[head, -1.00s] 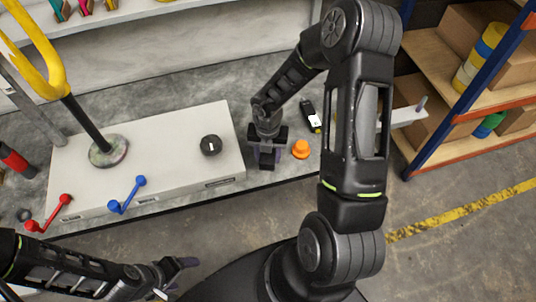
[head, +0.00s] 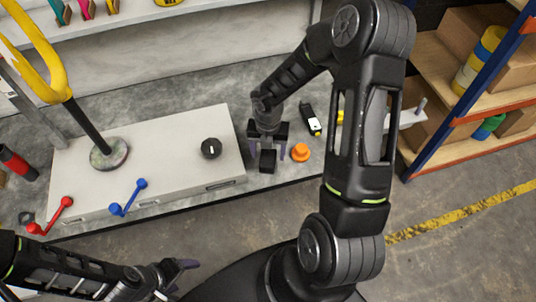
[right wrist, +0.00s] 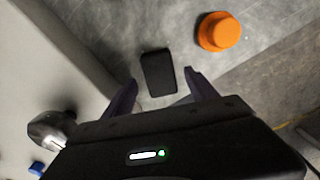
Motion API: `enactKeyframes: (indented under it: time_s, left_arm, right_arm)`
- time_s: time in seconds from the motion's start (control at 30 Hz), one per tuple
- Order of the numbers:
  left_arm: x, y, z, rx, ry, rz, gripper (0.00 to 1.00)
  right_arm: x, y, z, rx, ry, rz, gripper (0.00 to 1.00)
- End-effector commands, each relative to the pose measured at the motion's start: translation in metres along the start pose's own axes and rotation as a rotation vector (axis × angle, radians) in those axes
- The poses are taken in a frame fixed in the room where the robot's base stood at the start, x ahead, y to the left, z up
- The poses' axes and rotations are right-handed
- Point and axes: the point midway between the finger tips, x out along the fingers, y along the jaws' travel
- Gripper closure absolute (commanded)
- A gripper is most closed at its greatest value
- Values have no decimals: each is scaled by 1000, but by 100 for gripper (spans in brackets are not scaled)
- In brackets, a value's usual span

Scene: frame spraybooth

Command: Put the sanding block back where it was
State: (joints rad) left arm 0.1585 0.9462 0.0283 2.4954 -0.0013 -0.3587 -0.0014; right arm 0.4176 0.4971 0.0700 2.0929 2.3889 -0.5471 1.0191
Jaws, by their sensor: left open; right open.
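The sanding block, a small black block (head: 268,161), lies on the grey bench top beside the pale box. It also shows in the right wrist view (right wrist: 158,72), just beyond the fingertips. My right gripper (head: 268,143) is open and empty, close to the block, with its fingers (right wrist: 160,92) spread to either side and apart from it. My left gripper (head: 188,275) is open and empty at the lower left, in front of the bench. Its fingertips are only partly clear.
An orange knob-shaped piece (head: 300,152) stands just right of the block, and a black handheld device (head: 311,119) lies behind it. The pale box (head: 170,165) with a black dial (head: 211,148) and blue lever (head: 128,197) fills the left. Shelving (head: 470,125) stands at right.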

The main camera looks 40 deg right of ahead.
Motion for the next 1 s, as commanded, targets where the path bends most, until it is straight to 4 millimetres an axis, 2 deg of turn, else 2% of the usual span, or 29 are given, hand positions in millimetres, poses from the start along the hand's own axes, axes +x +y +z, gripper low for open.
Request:
enactKeyframes:
  time_s: [0.03,0.2,0.4,0.57,1.0]
  left_arm:
    - [-5,2,0,0,0,0,23]
    - [-13,5,0,-1,0,0,23]
    - [-19,8,0,-1,0,1,23]
    - [-19,8,0,-1,0,1,23]
    - [-19,8,0,-1,0,0,23]
  right_arm:
    - [-14,0,1,3,-4,2,33]
    - [-50,0,1,2,-4,2,33]
    - [-80,0,1,1,-2,1,33]
    - [-87,0,0,1,0,0,33]
    - [-86,0,0,0,0,0,33]
